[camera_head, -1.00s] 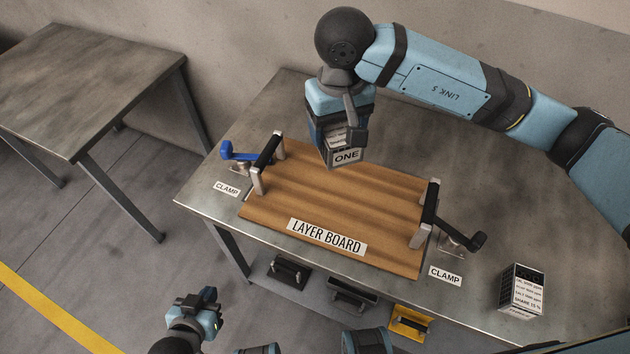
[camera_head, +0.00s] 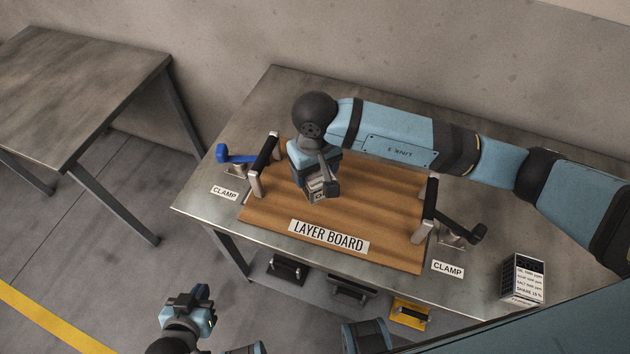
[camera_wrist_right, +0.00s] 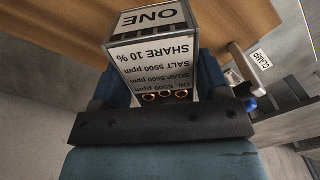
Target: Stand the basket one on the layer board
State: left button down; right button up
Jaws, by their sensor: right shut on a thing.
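Basket one (camera_head: 316,190) is a small box with white printed labels. In the right wrist view its ONE label and its share and ppm lines show upside down on the box (camera_wrist_right: 150,55). My right gripper (camera_head: 322,178) is shut on it, a finger on each side. It is over the left middle part of the brown layer board (camera_head: 385,215), between the clamps. I cannot tell whether its base touches the board; the gripper hides much of the basket. My left gripper (camera_head: 192,303) hangs away from the table at lower left; its jaw opening is unclear.
A left clamp (camera_head: 262,162) with a blue handle and a right clamp (camera_head: 430,210) with a black handle stand at the board's sides. Another labelled box (camera_head: 522,279) stands on the table at right. The right part of the board is clear. A second table (camera_head: 80,85) is empty.

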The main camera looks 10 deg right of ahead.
jog(key=shift+f, duration=2.7)
jog(key=shift+f, duration=0.15)
jog(key=o, duration=1.2)
notch_tip(320, 180, up, 12)
jog(key=shift+r+b, duration=0.15)
jog(key=shift+b, duration=0.3)
